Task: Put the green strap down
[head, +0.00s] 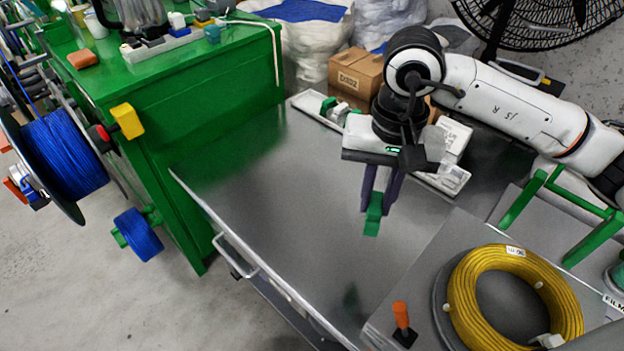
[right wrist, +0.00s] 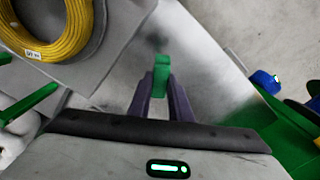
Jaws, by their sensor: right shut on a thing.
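The green strap (head: 374,214) is a short green piece held between the fingertips of my right gripper (head: 378,195). It hangs above the bare grey metal tabletop (head: 290,210), and its shadow falls on the metal below. In the right wrist view the green strap (right wrist: 161,72) shows between the two dark fingers of my right gripper (right wrist: 161,85), which is shut on it. A gap between the strap and the tabletop is visible, though its height is hard to judge. My left gripper is not in view.
A yellow cable coil (head: 515,297) lies on a raised grey plate at the front right, beside an orange-handled peg (head: 402,318). A white tray (head: 320,110) and cardboard boxes (head: 355,78) stand at the back. A green cabinet (head: 200,110) borders the left. The middle tabletop is clear.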

